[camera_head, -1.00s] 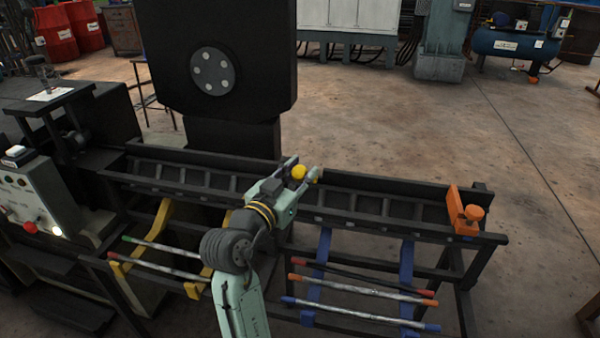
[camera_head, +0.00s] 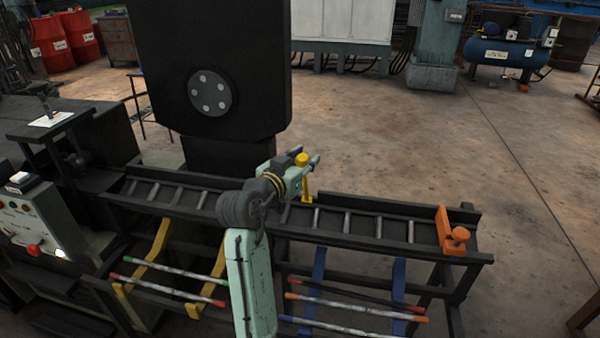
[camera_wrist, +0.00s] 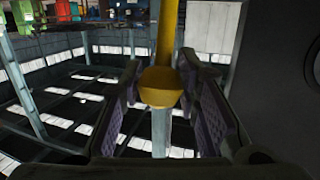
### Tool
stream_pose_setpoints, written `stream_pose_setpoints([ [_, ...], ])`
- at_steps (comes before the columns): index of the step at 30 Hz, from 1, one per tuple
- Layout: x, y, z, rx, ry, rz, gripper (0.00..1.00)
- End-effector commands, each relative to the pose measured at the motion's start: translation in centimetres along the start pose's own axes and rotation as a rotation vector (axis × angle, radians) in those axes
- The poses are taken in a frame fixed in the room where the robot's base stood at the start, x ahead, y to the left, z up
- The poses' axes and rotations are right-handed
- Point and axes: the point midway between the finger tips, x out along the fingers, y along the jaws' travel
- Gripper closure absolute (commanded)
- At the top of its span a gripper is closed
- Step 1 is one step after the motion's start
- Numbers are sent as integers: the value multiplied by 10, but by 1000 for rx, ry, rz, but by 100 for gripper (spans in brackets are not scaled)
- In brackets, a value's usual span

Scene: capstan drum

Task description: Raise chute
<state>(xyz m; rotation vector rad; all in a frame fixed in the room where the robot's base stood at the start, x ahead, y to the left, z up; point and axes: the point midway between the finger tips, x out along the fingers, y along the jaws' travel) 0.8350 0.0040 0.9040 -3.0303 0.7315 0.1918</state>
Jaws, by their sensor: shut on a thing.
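A long dark trough with rollers (camera_head: 378,228), which I take for the chute, runs across the middle of the head view in front of a large black drum. A yellow knob (camera_head: 302,158) on a yellow stem (camera_head: 307,188) stands up from the trough. My gripper (camera_head: 303,163) is above the trough and shut on the knob. The wrist view shows the knob (camera_wrist: 160,86) between the purple-padded fingers, with its stem (camera_wrist: 166,40) running up the picture. The foot of the stem is partly hidden.
The black drum housing (camera_head: 210,45) stands close behind. An orange stop (camera_head: 451,230) sits at the trough's right end. Coloured-tipped rods (camera_head: 350,308) lie on blue and yellow brackets in front. A control panel (camera_head: 35,220) stands at left.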

Motion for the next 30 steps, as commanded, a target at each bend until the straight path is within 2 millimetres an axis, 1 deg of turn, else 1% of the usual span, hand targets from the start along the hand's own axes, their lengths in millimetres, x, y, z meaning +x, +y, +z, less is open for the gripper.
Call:
stream_pose_setpoints([
  [1, 7, -3, -6, 2, 7, -3, 100],
  [6, 27, -10, -10, 2, 7, -5, 100],
  [12, 43, -15, -13, 1, 6, -6, 100],
  [21, 54, -19, -12, 0, 4, -7, 100],
  [30, 54, -20, -12, -1, 3, -8, 100],
])
